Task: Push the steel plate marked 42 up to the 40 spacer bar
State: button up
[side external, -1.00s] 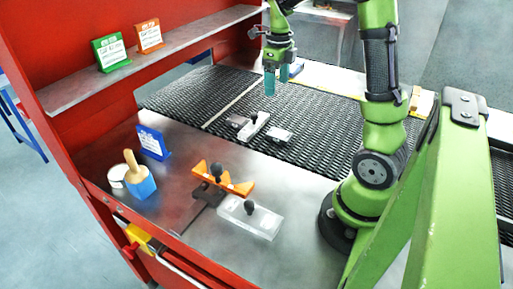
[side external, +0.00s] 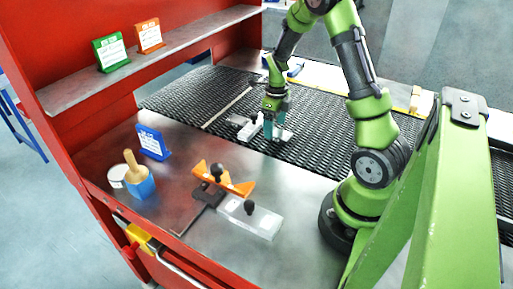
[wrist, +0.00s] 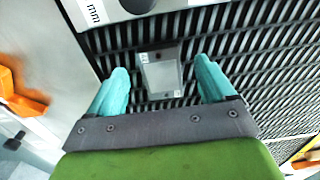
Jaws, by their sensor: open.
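A small steel plate (wrist: 161,76) lies on the mesh belt between my fingers in the wrist view; I cannot read a number on it. My gripper (wrist: 161,68) is open, with one teal finger on each side of the plate and a gap to each. In the side view my gripper (side external: 277,130) is low over the belt and mostly hides this plate. A pale spacer bar (wrist: 105,14) with a black knob and printed "mm" lies just beyond the plate, apart from it. The bar also shows in the side view (side external: 252,131), left of my fingers; its number is unreadable.
Another small plate (side external: 238,121) lies on the belt (side external: 190,98) left of the bar. On the steel table are an orange knobbed piece (side external: 235,184), a second pale knobbed bar (side external: 262,222), a blue sign (side external: 152,142) and a brush in a blue block (side external: 141,187).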

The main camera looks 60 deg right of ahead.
jog(key=shift+f, duration=0.95)
jog(key=c, duration=1.5)
jog(key=shift+w, duration=2.1)
jog(key=o, duration=1.5)
jog(key=shift+r, duration=0.1)
